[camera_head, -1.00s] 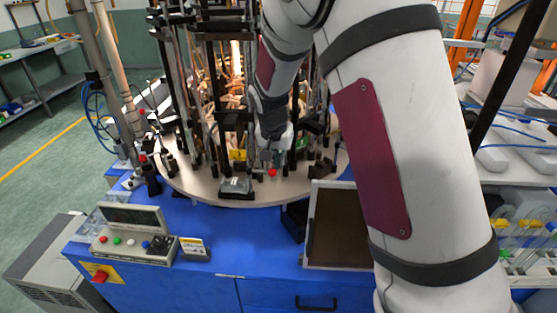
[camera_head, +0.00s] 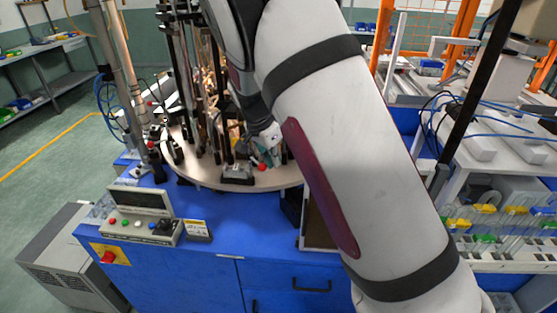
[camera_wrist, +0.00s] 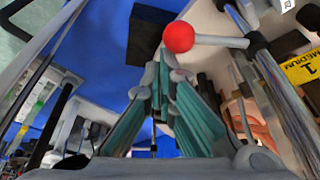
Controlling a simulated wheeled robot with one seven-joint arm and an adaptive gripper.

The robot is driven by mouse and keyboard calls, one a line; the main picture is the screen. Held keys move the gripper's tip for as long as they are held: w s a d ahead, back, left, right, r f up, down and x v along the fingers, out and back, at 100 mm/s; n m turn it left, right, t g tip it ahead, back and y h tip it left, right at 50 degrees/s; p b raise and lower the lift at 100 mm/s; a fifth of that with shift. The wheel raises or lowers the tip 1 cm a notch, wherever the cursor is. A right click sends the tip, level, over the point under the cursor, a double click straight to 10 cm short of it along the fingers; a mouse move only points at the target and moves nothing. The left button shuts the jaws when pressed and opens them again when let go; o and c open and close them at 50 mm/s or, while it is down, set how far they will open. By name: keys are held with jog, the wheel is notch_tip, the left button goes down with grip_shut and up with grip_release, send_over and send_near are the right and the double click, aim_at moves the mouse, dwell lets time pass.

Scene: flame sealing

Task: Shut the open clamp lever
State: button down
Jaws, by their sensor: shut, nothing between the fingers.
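The clamp lever is a pale rod ending in a red ball knob (camera_wrist: 179,37). In the wrist view the rod runs right from the knob to a metal post, just beyond my fingertips. My gripper (camera_wrist: 162,72) has teal-lined fingers that meet at the tips, with nothing between them. The knob looks very close to the tips; I cannot tell whether they touch. In the head view the red knob (camera_head: 262,166) shows near the front edge of the round turntable (camera_head: 208,178), just below my gripper (camera_head: 266,152). The clamp's base is unclear.
Tall dark rods and fixtures (camera_head: 185,80) crowd the turntable left of my arm. A yellow label (camera_wrist: 300,70) is at right in the wrist view. A control box (camera_head: 135,225) with buttons sits on the blue cabinet (camera_head: 225,250). The cabinet's front top is mostly clear.

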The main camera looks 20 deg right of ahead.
jog(key=s+a+m+g, duration=0.2)
jog(key=a+m, duration=0.4)
jog(key=m, duration=0.1)
jog(key=shift+m, duration=0.4)
jog(key=shift+s+a, duration=0.1)
jog(key=shift+a, duration=0.2)
jog(key=shift+r, duration=0.1)
jog(key=v, duration=1.1)
jog(key=shift+w+r, duration=0.2)
jog(key=shift+r, duration=0.2)
